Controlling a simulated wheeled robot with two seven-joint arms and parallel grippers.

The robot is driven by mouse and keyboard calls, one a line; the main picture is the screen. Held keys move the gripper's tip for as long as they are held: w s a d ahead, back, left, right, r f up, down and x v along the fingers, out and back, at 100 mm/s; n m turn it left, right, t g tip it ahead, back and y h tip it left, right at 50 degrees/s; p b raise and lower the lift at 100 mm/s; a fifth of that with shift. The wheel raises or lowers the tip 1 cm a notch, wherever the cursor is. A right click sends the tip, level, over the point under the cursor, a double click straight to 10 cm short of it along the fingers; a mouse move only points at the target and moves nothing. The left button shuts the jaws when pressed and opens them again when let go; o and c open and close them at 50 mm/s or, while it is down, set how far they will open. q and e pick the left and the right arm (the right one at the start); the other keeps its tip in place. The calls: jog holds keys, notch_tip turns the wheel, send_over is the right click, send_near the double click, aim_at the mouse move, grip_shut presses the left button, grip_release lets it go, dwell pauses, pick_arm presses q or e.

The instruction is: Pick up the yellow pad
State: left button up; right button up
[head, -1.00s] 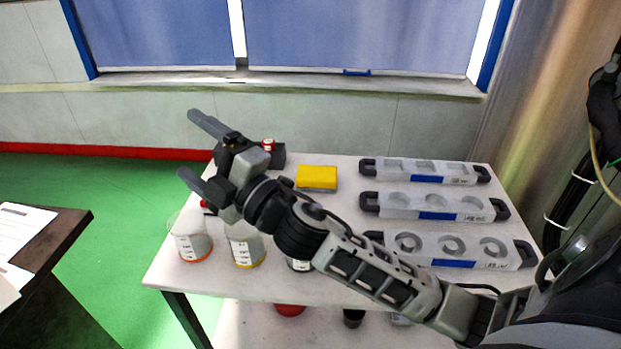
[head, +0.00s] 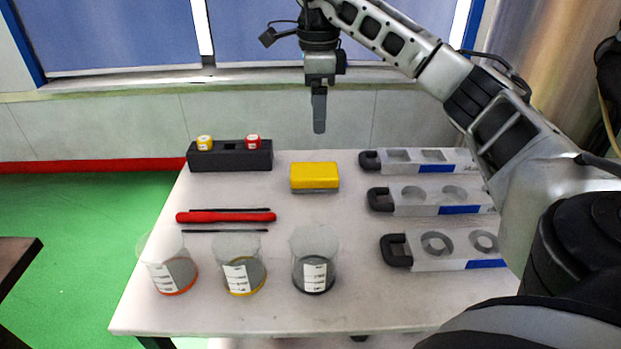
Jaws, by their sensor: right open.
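The yellow pad (head: 315,176) lies flat near the back middle of the white table, with a grey underside showing along its front edge. My right gripper (head: 319,128) hangs above the table and points down, over the pad in the picture. It is apart from the pad and empty. It is seen edge-on, so one finger mostly hides the other. My left gripper is not in view.
Three beakers (head: 315,262) stand along the front of the table. A red tool (head: 226,217) and thin black rods lie behind them. A black holder (head: 230,157) with small bottles stands at the back left. Three grey moulds (head: 418,254) lie at the right, partly behind my arm.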

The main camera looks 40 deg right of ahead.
send_over(314, 170)
jog(key=f, duration=0.4)
jog(key=f+b, duration=0.1)
jog(key=f, duration=0.3)
jog(key=shift+s+d+f, duration=0.2)
jog(key=shift+f, duration=0.1)
jog(key=shift+w+a+f, duration=0.1)
jog(key=shift+f, duration=1.45)
jog(key=shift+w+f, duration=0.1)
jog(key=shift+f, duration=1.45)
jog(key=c, duration=1.2)
jog(key=shift+r, duration=0.1)
